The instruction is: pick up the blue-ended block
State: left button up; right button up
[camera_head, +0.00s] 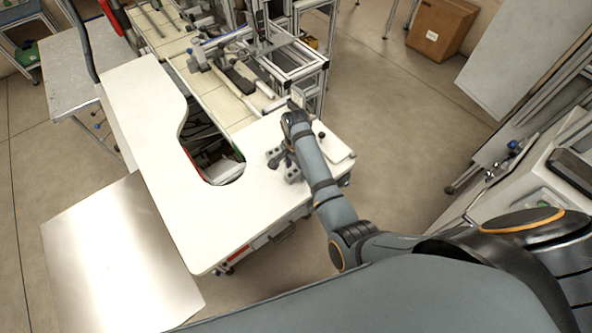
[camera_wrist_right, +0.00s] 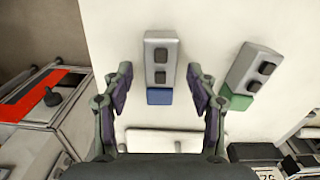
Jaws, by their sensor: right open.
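The blue-ended block is grey with two dark pads and a blue end (camera_wrist_right: 160,97). In the right wrist view it lies on the white table, between the two fingers of my right gripper (camera_wrist_right: 160,75). The fingers stand apart on either side of it, with a visible gap on each side. A similar block with a green end (camera_wrist_right: 237,101) lies tilted to the right, outside the fingers. In the head view my right gripper (camera_head: 284,157) is over the table's right end, among small grey blocks whose end colours I cannot make out. My left gripper is not in view.
The white table (camera_head: 185,225) is clear along its left and front, with a curved cut-out. A white flat piece (camera_wrist_right: 165,140) lies below the blue end in the wrist view. Metal framing (camera_head: 290,65) stands behind the table. A cardboard box (camera_head: 440,28) sits on the floor.

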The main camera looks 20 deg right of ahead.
grip_shut()
dwell(0.3)
